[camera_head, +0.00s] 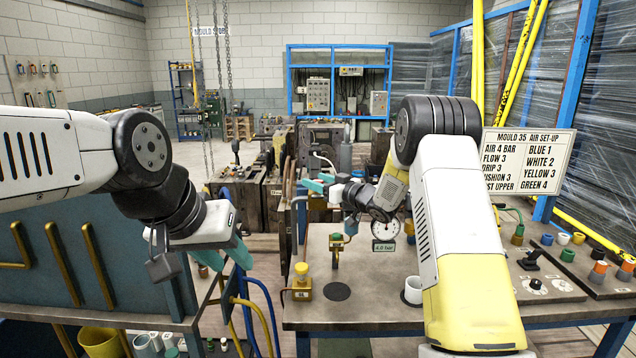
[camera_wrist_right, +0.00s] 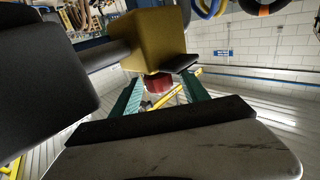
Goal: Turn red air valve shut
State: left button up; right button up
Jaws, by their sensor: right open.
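My right gripper (camera_head: 316,183) reaches left over the back of the bench, teal fingers apart. In the right wrist view its open fingers (camera_wrist_right: 160,80) stand either side of a small red part (camera_wrist_right: 158,83), likely the red valve's handle. It shows beyond a brass-coloured block (camera_wrist_right: 155,38); whether the fingers touch it I cannot tell.
The bench (camera_head: 375,290) carries a brass fitting with a yellow knob (camera_head: 301,269), a green-topped fitting (camera_head: 337,238), a round gauge (camera_head: 386,230) and a white cup (camera_head: 413,290). A set-up sign (camera_head: 528,160) stands at right. Blue and yellow hoses (camera_head: 262,305) hang in the gap.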

grip_shut()
jog(key=shift+m+t+h, duration=0.3)
jog(key=shift+h, duration=0.1)
jog(key=m+t+h, duration=0.1)
jog(key=m+h, duration=0.1)
jog(key=h, duration=0.1)
jog(key=m+t+h, duration=0.2)
jog(key=shift+s+a+t+h, duration=0.1)
jog(key=shift+a+t+h, duration=0.1)
jog(key=shift+t+h, duration=0.15)
jog(key=m+h, duration=0.2)
jog(key=h, duration=0.1)
jog(key=m+t+h, duration=0.1)
jog(key=m+h, duration=0.2)
jog(key=h, duration=0.1)
jog(key=m+g+h, duration=0.1)
jog(key=m+h, duration=0.1)
jog(key=h, duration=0.2)
jog(key=m+g+h, duration=0.1)
jog(key=m+h, duration=0.2)
jog(key=h, duration=0.1)
jog(key=shift+d+m+g+h, duration=0.15)
jog(key=shift+m+g+h, duration=1.45)
jog(key=shift+h, duration=0.35)
jog(key=shift+r, duration=0.15)
